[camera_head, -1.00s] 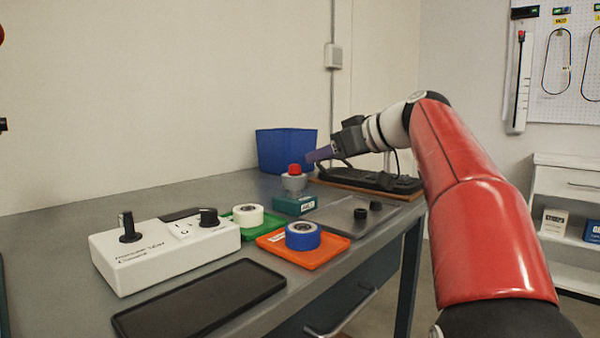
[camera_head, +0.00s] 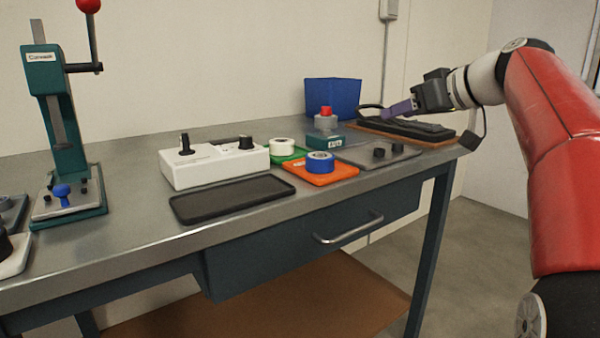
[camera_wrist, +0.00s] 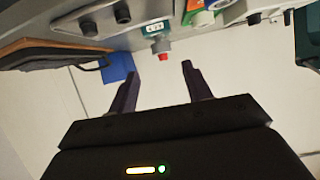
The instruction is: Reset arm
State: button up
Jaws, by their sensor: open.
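My gripper (camera_head: 388,112) is at the right end of the workbench, above the black device on a wooden board (camera_head: 405,130). In the wrist view my gripper (camera_wrist: 158,72) shows two purple fingers spread apart with nothing between them. Beyond the fingertips, a red-topped grey piece (camera_wrist: 162,50) and a blue bin (camera_wrist: 118,67) appear in that view. My red arm reaches in from the right side of the head view. The gap between the fingers is hard to see in the head view.
The workbench (camera_head: 130,240) holds a green press (camera_head: 62,130), a white control box (camera_head: 212,165), a black tray (camera_head: 230,197), an orange tray with a blue-ringed part (camera_head: 320,162) and a grey plate (camera_head: 365,158). The blue bin (camera_head: 333,97) stands by the wall.

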jog(key=s+a+f+m+g+h, duration=0.2)
jog(key=s+f+m+h, duration=0.1)
jog(key=s+f, duration=1.2)
jog(key=s+a+f+m+g+h, duration=0.2)
jog(key=s+f+m+g+h, duration=0.1)
jog(key=s+f, duration=1.2)
notch_tip(320, 180, down, 3)
jog(key=shift+a+f+m+h, duration=0.2)
jog(key=shift+m+h, duration=0.2)
jog(key=shift+h, duration=0.3)
jog(key=shift+r, duration=0.1)
